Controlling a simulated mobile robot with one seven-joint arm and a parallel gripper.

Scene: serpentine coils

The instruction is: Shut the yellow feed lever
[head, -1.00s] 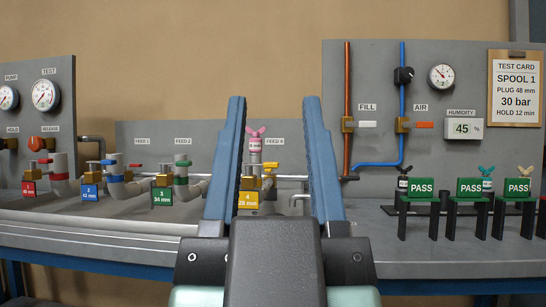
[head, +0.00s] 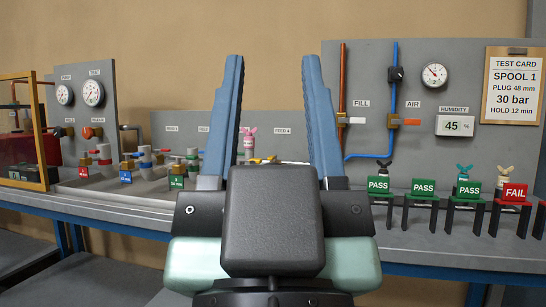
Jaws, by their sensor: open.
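My gripper (head: 273,62) is open and empty in the middle of the head view, its two blue fingers pointing up, well apart. Behind it, a pink-topped plug (head: 250,143) shows between the fingers, in front of the low grey panel. A thin strip of yellow, seemingly the yellow feed lever (head: 292,162), shows just above my gripper's dark body. The rest of that lever and its valve are hidden behind my gripper, so I cannot tell its angle. The gripper is not seen touching it.
Red, blue and green tagged valves (head: 127,177) stand to the left. A yellow-framed clear guard (head: 40,130) stands at far left. A tall panel (head: 420,140) with pipes rises at right. Black stands with green PASS signs (head: 424,187) and a red FAIL sign (head: 515,192) line the right bench.

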